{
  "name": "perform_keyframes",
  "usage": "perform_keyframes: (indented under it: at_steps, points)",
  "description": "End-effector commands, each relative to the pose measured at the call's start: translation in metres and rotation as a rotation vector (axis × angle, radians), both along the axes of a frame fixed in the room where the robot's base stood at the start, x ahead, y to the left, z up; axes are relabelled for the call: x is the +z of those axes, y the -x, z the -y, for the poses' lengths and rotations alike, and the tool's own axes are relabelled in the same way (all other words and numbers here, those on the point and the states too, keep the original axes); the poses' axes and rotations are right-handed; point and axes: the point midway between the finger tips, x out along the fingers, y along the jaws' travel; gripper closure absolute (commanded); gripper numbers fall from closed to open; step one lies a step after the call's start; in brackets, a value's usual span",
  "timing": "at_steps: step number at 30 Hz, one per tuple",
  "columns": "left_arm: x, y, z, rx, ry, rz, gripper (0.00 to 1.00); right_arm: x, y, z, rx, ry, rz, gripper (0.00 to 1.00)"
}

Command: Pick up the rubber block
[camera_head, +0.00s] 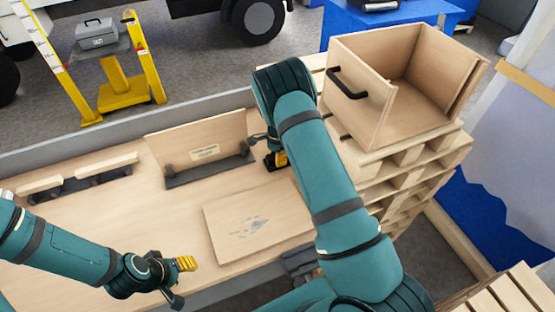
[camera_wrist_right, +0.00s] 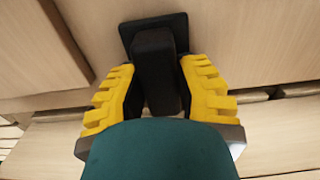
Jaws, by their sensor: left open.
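A black block (camera_wrist_right: 155,75), which looks like the rubber block, stands between the two yellow-padded fingers of my right gripper (camera_wrist_right: 160,95) in the right wrist view. Its far end meets a flat black plate (camera_wrist_right: 126,38). The fingers lie close along both sides of the block; whether they press on it I cannot tell. In the head view my right gripper (camera_head: 277,159) is low over the table's far right part, mostly hidden by my arm. My left gripper (camera_head: 181,281) is open and empty above the table's near edge.
A wooden board stands upright in a black holder (camera_head: 210,172), left of my right gripper. A flat wooden panel (camera_head: 258,222) lies in front. An open wooden drawer box (camera_head: 385,105) sits on stacked pallets (camera_head: 410,165) at right.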

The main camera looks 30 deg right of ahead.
Motion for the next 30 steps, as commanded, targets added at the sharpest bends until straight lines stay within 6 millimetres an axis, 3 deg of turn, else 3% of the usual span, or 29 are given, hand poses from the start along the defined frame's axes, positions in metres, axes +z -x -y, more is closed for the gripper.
perform_keyframes:
  at_steps: [14, 24, 30]
  points:
    - [0.000, 0.000, 0.000, 0.000, 0.000, 0.000, 0.53, 0.005, 0.000, 0.000, 0.000, 0.000, 0.000, 1.00]
    - [0.000, 0.000, 0.000, 0.000, 0.000, 0.000, 0.53, 0.067, -0.001, -0.001, 0.002, 0.000, 0.002, 1.00]
    - [0.000, 0.000, 0.000, 0.000, 0.000, 0.000, 0.53, 0.093, 0.000, 0.000, 0.000, 0.000, 0.001, 1.00]
